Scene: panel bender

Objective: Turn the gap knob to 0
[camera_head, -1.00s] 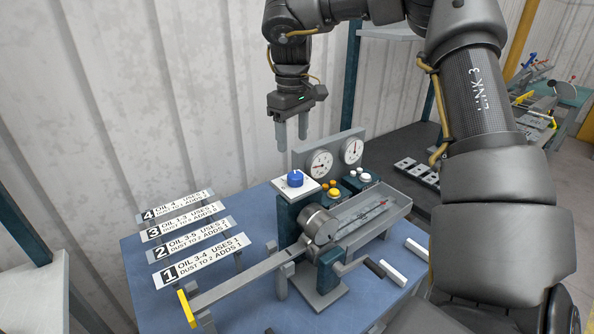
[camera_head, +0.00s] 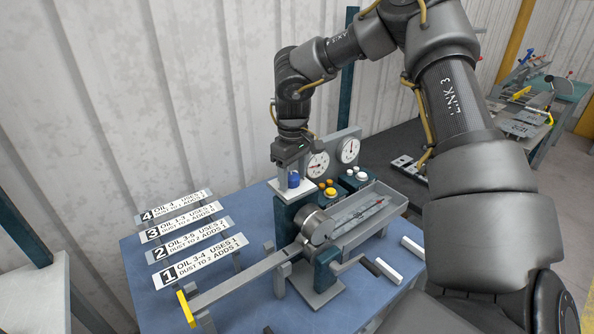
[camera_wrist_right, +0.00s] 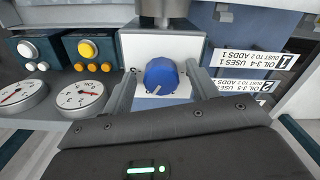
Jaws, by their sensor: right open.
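The blue gap knob (camera_head: 294,180) sits on a white square plate (camera_head: 283,194) on top of the panel bender's post. In the right wrist view the knob (camera_wrist_right: 161,76) shows a pale pointer mark near its lower edge. The scale around it is too small to read. My right gripper (camera_head: 293,174) points straight down over the knob. Its two fingers stand on either side of the knob, open, with a visible gap to it in the right wrist view (camera_wrist_right: 159,88). My left gripper is not in view.
Two dials (camera_head: 318,165) stand close behind the knob. Yellow and white buttons (camera_head: 331,191) lie to its right. A long lever with a yellow end (camera_head: 186,309) reaches to the front left. Numbered sign plates (camera_head: 199,267) stand at the left.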

